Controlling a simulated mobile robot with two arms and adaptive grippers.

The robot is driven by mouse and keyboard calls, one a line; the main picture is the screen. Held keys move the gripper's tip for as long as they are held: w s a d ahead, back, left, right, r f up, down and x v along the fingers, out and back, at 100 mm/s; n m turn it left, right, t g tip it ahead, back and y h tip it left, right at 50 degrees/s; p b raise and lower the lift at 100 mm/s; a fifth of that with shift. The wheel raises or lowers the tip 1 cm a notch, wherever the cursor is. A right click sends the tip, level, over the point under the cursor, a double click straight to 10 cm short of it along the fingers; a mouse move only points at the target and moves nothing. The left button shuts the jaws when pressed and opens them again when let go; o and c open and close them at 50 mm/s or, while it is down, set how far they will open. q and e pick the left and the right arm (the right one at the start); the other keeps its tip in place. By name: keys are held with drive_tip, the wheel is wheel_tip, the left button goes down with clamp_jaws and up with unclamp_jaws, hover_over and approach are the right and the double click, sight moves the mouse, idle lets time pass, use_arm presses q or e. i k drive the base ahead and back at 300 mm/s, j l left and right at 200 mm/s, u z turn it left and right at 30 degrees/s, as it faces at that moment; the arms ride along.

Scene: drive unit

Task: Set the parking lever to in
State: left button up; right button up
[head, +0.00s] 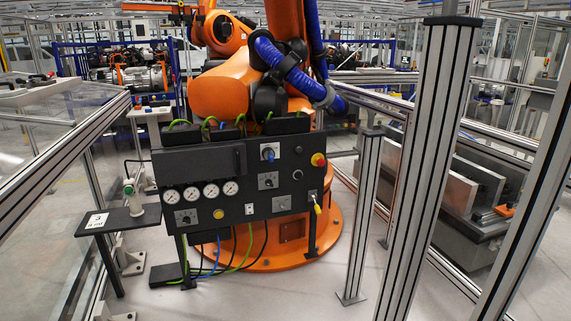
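A dark control panel (238,193) stands in front of an orange robot base. No control on it carries a label I can read as the parking lever, so I cannot tell which one it is. A small yellow-tipped lever or key (317,208) hangs at the panel's lower right edge, pointing down. Square plates with a rotary switch (268,181), another rotary switch (187,217) and a small white switch (250,209) are on its face. A blue knob (268,154) sits higher up. Neither of my grippers is in view.
Several round gauges (211,191), a yellow button (218,214) and a red-yellow stop button (318,160) share the panel. A black shelf (120,219) juts out left. Aluminium posts (425,180) stand on the right. Grey floor (270,300) is free in front.

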sight(316, 208)
drive_tip(key=i+z, duration=0.15)
drive_tip(key=i, duration=0.3)
drive_tip(key=i+j+z, duration=0.15)
drive_tip(key=i, duration=0.3)
drive_tip(key=i+j+z, duration=0.15)
drive_tip(key=i, duration=0.3)
drive_tip(key=i+j+z, duration=0.15)
drive_tip(key=i, duration=0.25)
drive_tip(key=i+j+z, duration=1.1)
drive_tip(key=k, duration=0.05)
